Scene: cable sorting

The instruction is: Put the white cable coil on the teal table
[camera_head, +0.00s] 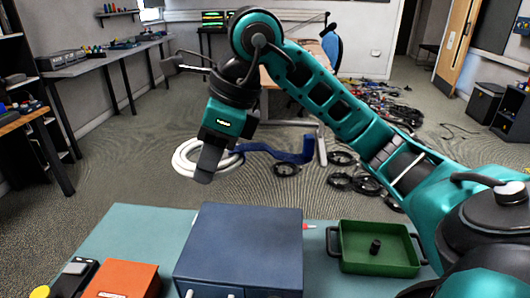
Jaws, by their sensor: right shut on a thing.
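The white cable coil (181,154) hangs in the air beyond the far edge of the teal table (130,232). My right gripper (207,160) points down and is shut on the coil, its fingers covering part of the ring. The coil is apart from the table, over the carpet as seen here. The teal table fills the bottom of the view, with bare surface at its far left. My left gripper is not in view.
On the teal table stand a dark blue box (245,245), an orange box (123,279) and a green tray (380,262) with a small black item (375,247) inside. Several dark cable coils (367,184) lie on the floor beyond. A workbench (100,63) lines the left wall.

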